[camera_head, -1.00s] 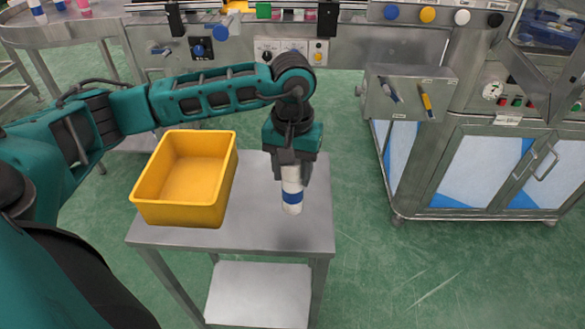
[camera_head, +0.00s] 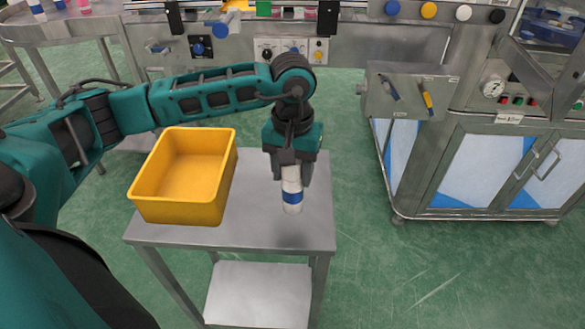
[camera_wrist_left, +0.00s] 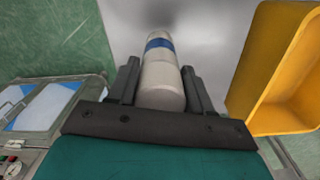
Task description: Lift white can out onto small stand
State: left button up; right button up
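The white can (camera_head: 292,178) with a blue band stands upright on the small steel stand (camera_head: 262,228), right of the yellow bin. In the left wrist view the can (camera_wrist_left: 162,80) lies between the fingers. My left gripper (camera_head: 291,170) points down over the can, one finger on each side of its upper part. The fingers (camera_wrist_left: 161,85) look slightly apart from the can, with narrow gaps beside it. The can's lower part with the band shows below the fingers. My right gripper is not in view.
A yellow bin (camera_head: 186,212) occupies the left of the stand; its visible inside looks empty. A steel machine with cabinet doors (camera_head: 485,165) stands to the right. A machine panel with knobs (camera_head: 290,48) is behind. Green floor is free between stand and cabinet.

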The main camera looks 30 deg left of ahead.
pick_arm(q)
jog(key=o, duration=0.4)
jog(key=shift+o, duration=0.2)
jog(key=shift+r, duration=0.25)
notch_tip(320, 180, up, 12)
jog(key=shift+r+p, duration=0.25)
jog(key=shift+p, duration=0.15)
